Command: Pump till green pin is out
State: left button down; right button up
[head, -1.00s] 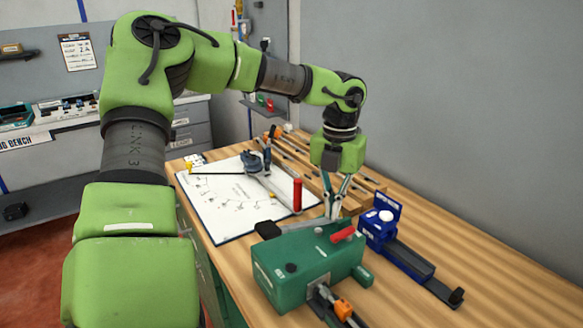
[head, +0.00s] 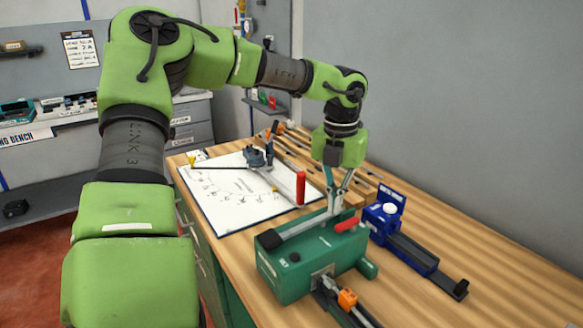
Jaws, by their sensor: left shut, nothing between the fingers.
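A green box-shaped dispenser (head: 315,278) sits on the wooden bench. A grey bar with a black end (head: 292,228) lies slantwise over its top, beside a red piece (head: 346,225). A short green cylinder (head: 367,268) sticks out at its right side; I cannot tell whether this is the green pin. An orange piece (head: 347,298) sits on a dark rail at the front. My left gripper (head: 335,211) points down at the bar's far end, fingers shut and empty; I cannot tell whether they touch it. My right gripper is out of view.
A blue device with a white knob (head: 385,222) and a dark rail stands close on the right. A paper board (head: 225,195) with a red post (head: 300,188) lies to the left. Wooden slats with tools are behind. The bench's right front is clear.

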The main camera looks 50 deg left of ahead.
pick_arm(q)
jog(key=shift+w+r+g+p, duration=0.1)
jog(key=shift+r+g+p, duration=0.3)
jog(key=shift+p, duration=0.55)
jog(key=shift+r, duration=0.25)
